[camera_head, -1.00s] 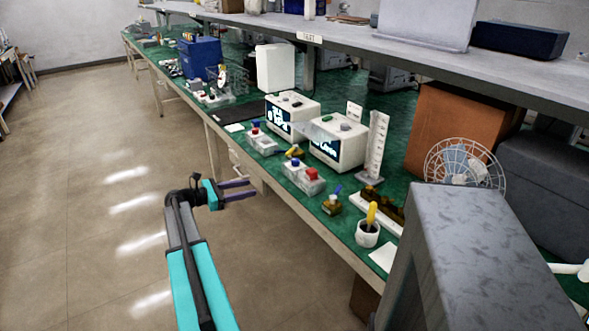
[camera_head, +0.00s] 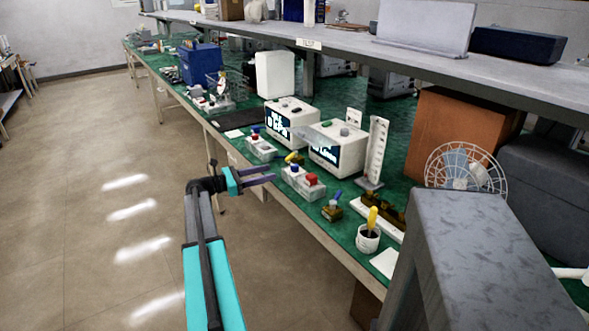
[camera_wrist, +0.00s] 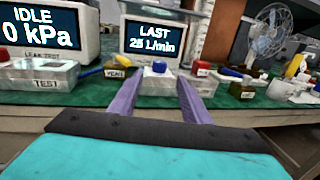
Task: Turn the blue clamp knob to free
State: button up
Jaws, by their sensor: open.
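A blue knob (camera_head: 295,162) stands on a pale box (camera_head: 303,183) at the front edge of the green bench, with a red knob (camera_head: 311,179) to its right. In the wrist view the blue knob (camera_wrist: 159,67) lies straight ahead between and beyond my fingers. My gripper (camera_head: 274,174) is open and empty, in front of the bench edge, short of the nearer box. The setting of the knob is too small to read.
A brass block with a blue lever (camera_head: 332,211) and a white cup with a yellow handle (camera_head: 368,238) are to the right. A shelf (camera_head: 400,60) overhangs the bench. The floor at left is clear.

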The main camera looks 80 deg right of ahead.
aim_at(295, 165)
jog(key=x, duration=1.2)
jog(key=shift+s+p, duration=0.2)
jog(key=shift+p, duration=0.15)
